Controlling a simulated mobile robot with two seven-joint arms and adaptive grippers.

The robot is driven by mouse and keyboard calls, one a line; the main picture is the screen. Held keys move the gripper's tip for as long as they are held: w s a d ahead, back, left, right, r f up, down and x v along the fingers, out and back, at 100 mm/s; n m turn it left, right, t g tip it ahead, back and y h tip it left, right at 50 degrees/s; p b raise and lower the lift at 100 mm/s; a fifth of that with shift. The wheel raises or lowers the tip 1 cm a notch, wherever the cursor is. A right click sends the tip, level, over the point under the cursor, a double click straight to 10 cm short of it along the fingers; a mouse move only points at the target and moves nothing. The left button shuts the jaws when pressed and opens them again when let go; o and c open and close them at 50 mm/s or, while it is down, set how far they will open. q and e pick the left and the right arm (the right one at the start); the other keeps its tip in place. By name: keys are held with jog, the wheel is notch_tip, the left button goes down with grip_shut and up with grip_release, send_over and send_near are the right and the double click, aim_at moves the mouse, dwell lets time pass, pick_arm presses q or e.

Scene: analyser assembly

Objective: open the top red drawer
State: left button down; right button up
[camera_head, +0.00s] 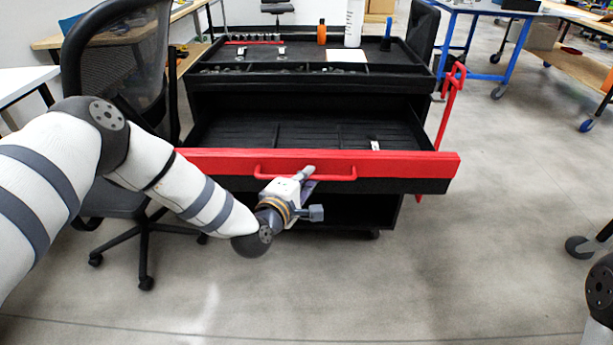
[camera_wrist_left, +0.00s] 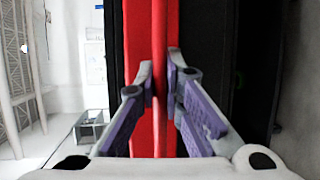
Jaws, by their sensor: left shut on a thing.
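The red-fronted drawer (camera_head: 400,165) of the black tool cart is pulled out toward me, and its inside shows. A red bar handle (camera_head: 338,177) runs along its front; it also shows in the left wrist view (camera_wrist_left: 160,45). My left gripper (camera_head: 307,172) is at the middle of the handle, with its fingers (camera_wrist_left: 160,75) on either side of the bar and shut on it. The fingers' contact is partly hidden in the head view. Only a dark part of my right arm shows at the right edge; its gripper is out of view.
The cart's top tray (camera_head: 285,80) carries a white bottle (camera_head: 354,22), an orange item and small parts. A small white item (camera_head: 375,145) lies in the drawer. An office chair (camera_head: 115,60) stands close on the left.

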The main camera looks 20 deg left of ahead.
pick_arm(q)
jog(key=c, duration=1.7)
grip_release()
jog(key=v, duration=1.2)
jog(key=shift+d+f, duration=0.1)
